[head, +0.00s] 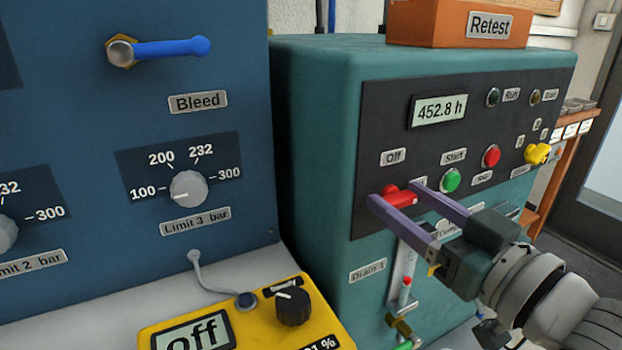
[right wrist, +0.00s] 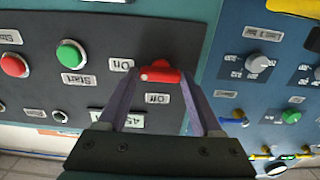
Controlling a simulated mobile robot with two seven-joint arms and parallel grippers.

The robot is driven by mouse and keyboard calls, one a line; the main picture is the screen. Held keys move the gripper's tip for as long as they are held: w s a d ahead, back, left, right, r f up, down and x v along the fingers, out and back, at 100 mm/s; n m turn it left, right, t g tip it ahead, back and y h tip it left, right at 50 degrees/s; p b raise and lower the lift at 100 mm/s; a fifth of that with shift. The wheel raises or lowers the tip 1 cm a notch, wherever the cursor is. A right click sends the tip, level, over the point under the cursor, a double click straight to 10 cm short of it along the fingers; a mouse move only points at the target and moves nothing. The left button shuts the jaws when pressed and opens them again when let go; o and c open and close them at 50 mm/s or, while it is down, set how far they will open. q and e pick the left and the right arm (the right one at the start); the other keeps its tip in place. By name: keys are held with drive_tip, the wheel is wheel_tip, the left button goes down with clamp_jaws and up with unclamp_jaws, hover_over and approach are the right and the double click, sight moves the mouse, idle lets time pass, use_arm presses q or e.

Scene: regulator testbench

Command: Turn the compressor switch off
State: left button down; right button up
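The compressor switch (head: 402,197) is a red rotary handle on the dark panel of the teal cabinet. In the head view its Off label (head: 393,157) is above it; the On label is mostly hidden behind a finger. In the right wrist view the red handle (right wrist: 160,74) lies crosswise, one end toward the On label (right wrist: 121,65); the Off label (right wrist: 157,98) is to its side. My right gripper (head: 394,193) is open, its purple fingers on either side of the handle; contact cannot be told. My left gripper is not in view.
A green Start button (head: 450,180) and a red button (head: 491,156) are right of the switch. A yellow knob (head: 537,153) is farther right. A drain tube (head: 404,275) is below. A blue panel (head: 80,120) and yellow box (head: 325,330) stand left.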

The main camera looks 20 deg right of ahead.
drive_tip(key=c, duration=0.9)
